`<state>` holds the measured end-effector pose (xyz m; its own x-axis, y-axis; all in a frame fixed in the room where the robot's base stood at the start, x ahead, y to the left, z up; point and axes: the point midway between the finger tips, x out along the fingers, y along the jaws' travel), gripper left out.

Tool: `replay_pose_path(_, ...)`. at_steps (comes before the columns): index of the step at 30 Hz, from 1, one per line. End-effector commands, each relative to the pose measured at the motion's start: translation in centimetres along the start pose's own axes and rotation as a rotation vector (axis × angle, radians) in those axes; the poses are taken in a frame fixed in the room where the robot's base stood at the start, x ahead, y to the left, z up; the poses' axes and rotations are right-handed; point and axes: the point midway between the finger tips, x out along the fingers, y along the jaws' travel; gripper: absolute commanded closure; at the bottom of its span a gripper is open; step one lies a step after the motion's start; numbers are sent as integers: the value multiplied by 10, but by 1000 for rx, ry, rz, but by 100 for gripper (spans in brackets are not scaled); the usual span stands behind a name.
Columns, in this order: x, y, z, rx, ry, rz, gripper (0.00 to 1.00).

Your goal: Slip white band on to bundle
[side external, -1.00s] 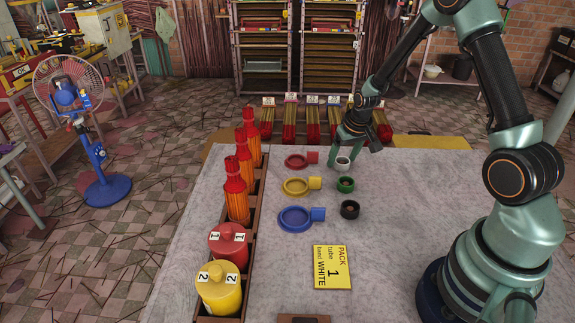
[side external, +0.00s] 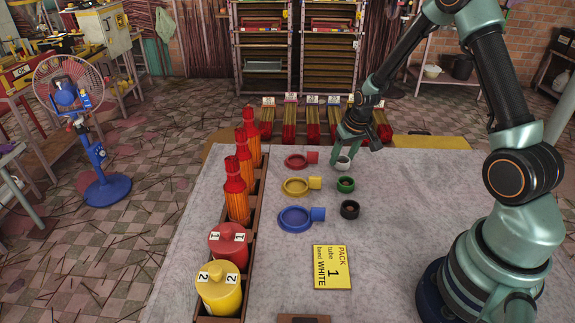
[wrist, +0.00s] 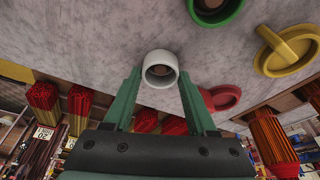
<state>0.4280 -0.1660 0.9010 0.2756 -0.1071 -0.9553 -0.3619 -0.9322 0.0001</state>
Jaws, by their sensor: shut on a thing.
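The white band (side external: 343,162) is a small ring at the back of the grey-covered table. In the wrist view the white band (wrist: 160,69) sits between my two fingertips. My gripper (side external: 348,152) is shut on it, and it appears to be on or very near the table. Three orange bundles with red tops stand in a row in the long brown rack at the left: a near one (side external: 237,203), a middle one (side external: 246,170) and a far one (side external: 254,148). My gripper is to the right of them and apart from them.
Green (side external: 345,184) and black (side external: 350,209) rings stand in front of the white band. Red (side external: 296,161), yellow (side external: 295,187) and blue (side external: 294,219) handled rings lie between them and the rack. Red (side external: 228,246) and yellow (side external: 219,291) lidded pots and a yellow card (side external: 332,268) are nearer.

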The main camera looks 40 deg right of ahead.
Motion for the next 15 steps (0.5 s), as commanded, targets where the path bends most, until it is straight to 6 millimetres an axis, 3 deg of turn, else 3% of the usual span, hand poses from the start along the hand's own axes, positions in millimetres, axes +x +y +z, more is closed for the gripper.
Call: replay_pose_path(15,-28,0,-9,0,2,0,66)
